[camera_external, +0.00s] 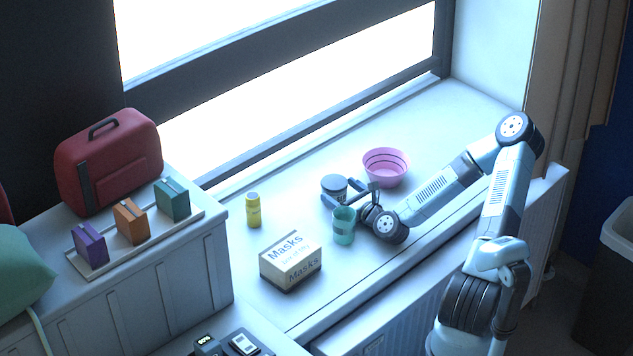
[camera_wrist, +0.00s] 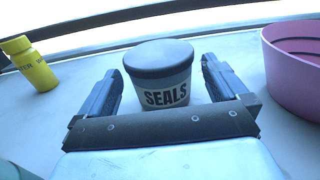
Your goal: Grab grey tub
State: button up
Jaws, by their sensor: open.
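The grey tub (camera_wrist: 163,77) has a dark grey lid and a label reading "SEALS". It stands upright on the white windowsill. In the outside view the tub (camera_external: 334,186) is partly hidden by my gripper. My gripper (camera_external: 340,194) is low over the sill, with its fingers reaching toward the tub. In the wrist view my gripper (camera_wrist: 160,85) is open, with one finger on each side of the tub's near part. I cannot tell whether either finger touches it.
A pink bowl (camera_external: 386,168) stands close on the right; a teal cup (camera_external: 343,226) stands just in front of my gripper. A yellow bottle (camera_external: 253,210) and a masks box (camera_external: 290,262) are to the left. The window frame (camera_external: 300,111) runs behind. The sill's far right is clear.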

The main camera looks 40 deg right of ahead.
aim_at(334, 186)
jog(key=shift+w+d, duration=0.1)
jog(key=shift+w, duration=1.6)
jog(key=shift+c, duration=0.4)
jog(key=c, duration=0.9)
jog(key=shift+o, duration=0.2)
jog(key=shift+r, duration=0.15)
